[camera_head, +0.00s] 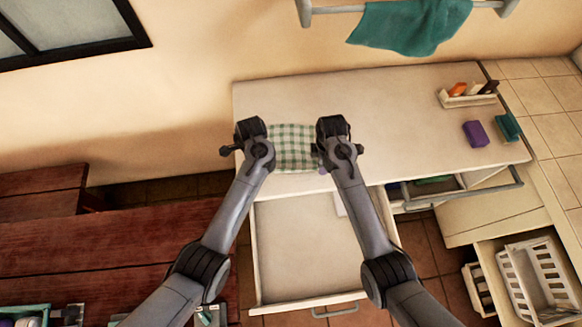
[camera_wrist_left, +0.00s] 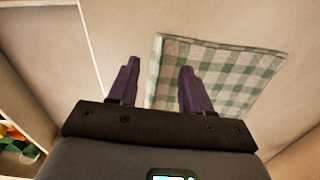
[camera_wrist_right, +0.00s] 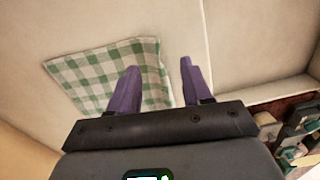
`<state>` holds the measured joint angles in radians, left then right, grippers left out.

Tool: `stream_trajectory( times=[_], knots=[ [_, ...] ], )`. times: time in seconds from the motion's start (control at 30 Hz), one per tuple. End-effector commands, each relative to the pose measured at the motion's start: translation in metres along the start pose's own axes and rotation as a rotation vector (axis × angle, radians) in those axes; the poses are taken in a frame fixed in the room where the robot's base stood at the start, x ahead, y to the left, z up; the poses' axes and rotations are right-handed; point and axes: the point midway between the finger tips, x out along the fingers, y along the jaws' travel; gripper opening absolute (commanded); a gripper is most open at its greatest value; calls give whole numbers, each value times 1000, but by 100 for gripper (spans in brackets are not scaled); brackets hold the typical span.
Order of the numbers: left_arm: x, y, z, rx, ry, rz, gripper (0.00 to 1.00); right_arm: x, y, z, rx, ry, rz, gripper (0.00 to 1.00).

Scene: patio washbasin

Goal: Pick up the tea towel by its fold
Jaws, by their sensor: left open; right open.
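The tea towel (camera_head: 293,146) is green-and-white checked and lies flat on the pale counter, between my two grippers in the head view. It also shows in the left wrist view (camera_wrist_left: 232,72) and the right wrist view (camera_wrist_right: 90,75). My left gripper (camera_wrist_left: 159,65) is open and empty; the towel's near side edge runs between its purple fingers as seen from above. My right gripper (camera_wrist_right: 160,65) is open and empty over the towel's opposite side edge. I cannot tell how high the fingertips are. Which edge is the fold is not clear.
The counter (camera_head: 400,110) is clear behind the towel. At its right stand a small caddy (camera_head: 467,95), a purple block (camera_head: 475,134) and a teal item (camera_head: 507,128). An open drawer (camera_head: 305,245) juts out in front. A teal cloth (camera_head: 412,25) hangs on a rail above.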

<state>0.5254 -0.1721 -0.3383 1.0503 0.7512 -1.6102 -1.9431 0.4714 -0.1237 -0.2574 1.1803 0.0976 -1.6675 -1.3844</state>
Motion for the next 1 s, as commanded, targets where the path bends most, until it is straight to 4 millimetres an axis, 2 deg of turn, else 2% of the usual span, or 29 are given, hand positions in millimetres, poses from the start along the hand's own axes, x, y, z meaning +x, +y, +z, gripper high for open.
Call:
stream_trajectory(
  times=[0.2, 0.63, 1.0],
  knots=[
    [16, 0, -1, 1, 1, 0, 49, 16, 0, 0, 1, 0, 0, 49],
    [20, 0, 0, 0, 0, 0, 49, 20, 0, 0, 1, 0, 1, 49],
    [33, 0, 0, 0, 0, 0, 49, 33, 0, 0, 1, 0, 1, 49]
  ],
)
